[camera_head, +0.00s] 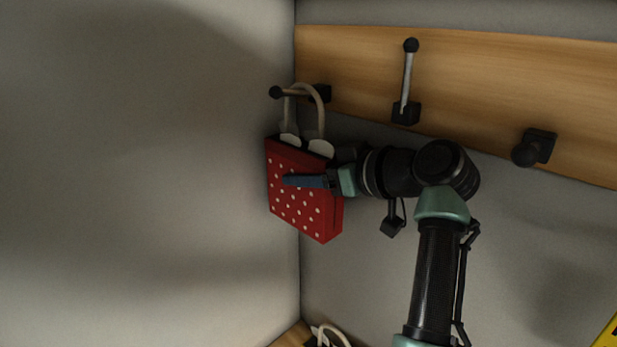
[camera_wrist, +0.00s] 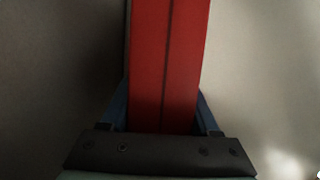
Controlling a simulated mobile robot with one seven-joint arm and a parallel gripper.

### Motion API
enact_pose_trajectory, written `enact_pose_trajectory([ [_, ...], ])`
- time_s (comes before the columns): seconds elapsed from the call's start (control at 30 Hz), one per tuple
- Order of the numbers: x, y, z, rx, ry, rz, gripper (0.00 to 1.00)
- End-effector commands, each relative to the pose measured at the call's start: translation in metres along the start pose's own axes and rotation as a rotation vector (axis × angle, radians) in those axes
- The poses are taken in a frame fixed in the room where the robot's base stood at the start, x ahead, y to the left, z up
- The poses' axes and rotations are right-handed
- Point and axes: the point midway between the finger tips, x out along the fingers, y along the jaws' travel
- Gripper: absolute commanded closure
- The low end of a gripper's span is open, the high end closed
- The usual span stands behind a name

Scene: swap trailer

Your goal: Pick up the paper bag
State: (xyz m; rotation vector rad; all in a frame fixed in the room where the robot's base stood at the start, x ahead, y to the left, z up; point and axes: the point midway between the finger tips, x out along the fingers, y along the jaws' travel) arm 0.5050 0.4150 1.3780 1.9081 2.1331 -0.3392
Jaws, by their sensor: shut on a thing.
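The paper bag (camera_head: 285,200) is red with white dots and pale handles. It hangs by the handles from the left hook (camera_head: 290,92) on a wooden board, near the corner. My gripper (camera_head: 305,181) comes in from the right, with one blue finger lying across the dotted face. In the wrist view, the bag's narrow red side (camera_wrist: 165,60) stands between the two blue fingers of my gripper (camera_wrist: 162,118), which are shut on it. The far finger is hidden behind the bag in the head view.
The wooden board (camera_head: 470,90) carries more black hooks, one in the middle (camera_head: 406,110) and one at the right (camera_head: 533,147). A plain wall (camera_head: 150,180) stands close to the bag's left. Another pale handle (camera_head: 335,332) shows at the bottom, and a yellow thing (camera_head: 608,333) at the lower right.

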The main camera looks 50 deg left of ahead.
Motion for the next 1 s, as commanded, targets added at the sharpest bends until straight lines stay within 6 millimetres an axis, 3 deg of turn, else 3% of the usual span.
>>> enact_pose_trajectory([
  [0.27,-0.010,-0.021,-0.015,-0.007,0.003,0.001,1.00],
  [0.8,-0.044,-0.116,-0.054,-0.007,0.003,0.002,1.00],
  [1.0,-0.051,-0.133,-0.063,-0.004,0.002,0.001,1.00],
])
